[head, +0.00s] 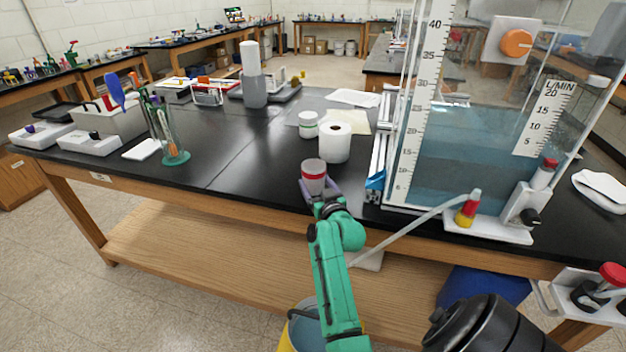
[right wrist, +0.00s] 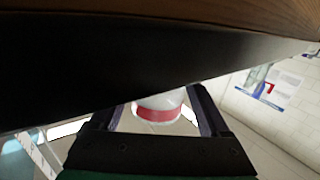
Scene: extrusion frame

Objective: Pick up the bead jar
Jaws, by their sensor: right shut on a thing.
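The bead jar (head: 314,170) is a small pale jar with a red band, near the front edge of the black bench top. My right gripper (head: 318,188) has a finger on either side of it and is shut on it. The jar looks upright in the head view, and I cannot tell whether its base touches the bench. In the right wrist view the jar (right wrist: 158,108) shows between the two dark fingers (right wrist: 165,112), its red band clear and part of it hidden by the bench edge. My left gripper is not in view.
A white paper roll (head: 335,143) and a green-banded white jar (head: 308,125) stand just behind. A large water tank (head: 470,150) stands to the right, with a tube hanging from its front. A green stand (head: 176,158) is at left. The bench (head: 230,150) between is clear.

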